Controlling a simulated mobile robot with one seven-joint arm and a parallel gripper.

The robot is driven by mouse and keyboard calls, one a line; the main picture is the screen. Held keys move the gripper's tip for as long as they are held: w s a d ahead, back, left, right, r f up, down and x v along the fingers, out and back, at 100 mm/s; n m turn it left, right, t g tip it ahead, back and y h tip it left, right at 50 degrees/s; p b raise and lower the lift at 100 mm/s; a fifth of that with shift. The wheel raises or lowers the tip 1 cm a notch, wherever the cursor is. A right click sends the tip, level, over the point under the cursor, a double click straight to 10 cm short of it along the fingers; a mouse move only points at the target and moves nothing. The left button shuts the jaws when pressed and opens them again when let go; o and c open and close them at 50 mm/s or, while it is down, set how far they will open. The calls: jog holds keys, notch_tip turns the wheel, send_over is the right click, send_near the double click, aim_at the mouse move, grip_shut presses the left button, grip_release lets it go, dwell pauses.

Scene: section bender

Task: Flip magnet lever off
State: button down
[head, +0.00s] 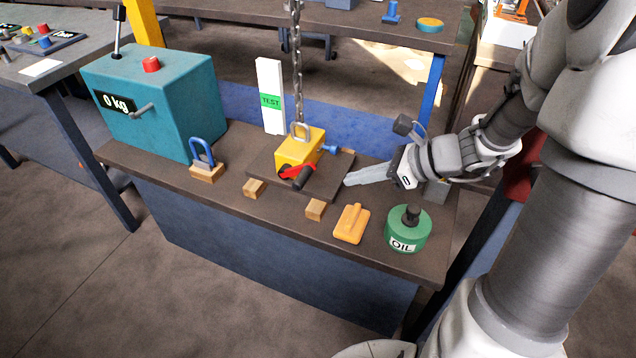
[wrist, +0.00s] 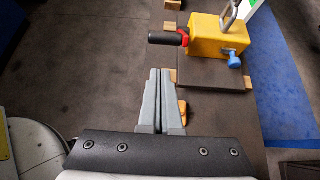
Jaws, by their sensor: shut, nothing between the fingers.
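The yellow magnet block (head: 297,150) sits on a dark plate (head: 335,185) on the bench, with a grey shackle on top. Its lever has a red arm and a black handle (head: 303,178) on the front side. In the wrist view the magnet (wrist: 222,42) is at the upper right, and the black lever handle (wrist: 163,38) points left. A blue knob (wrist: 233,60) is on another side of the block. My gripper (head: 347,182) is shut and empty, to the right of the magnet and apart from the lever. In the wrist view the closed fingertips (wrist: 160,72) are below the handle.
Wooden blocks (head: 315,209) are at the plate's front. An orange piece (head: 351,224) and a green oil can (head: 407,234) stand at front right. A chain (head: 297,60) hangs above the magnet. A teal box (head: 185,95) reading 0 kg and a blue shackle (head: 203,152) are left.

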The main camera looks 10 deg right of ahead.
jog(key=b+x, duration=0.4)
jog(key=x, duration=0.6)
jog(key=shift+r, duration=0.1)
dwell(0.3)
jog(key=shift+a+r+h+p, duration=0.15)
jog(key=shift+r+h+p, duration=0.15)
jog(key=shift+p, duration=0.8)
jog(key=shift+w+r+g+p, duration=0.15)
jog(key=shift+g+p, duration=0.15)
jog(key=shift+p, duration=0.35)
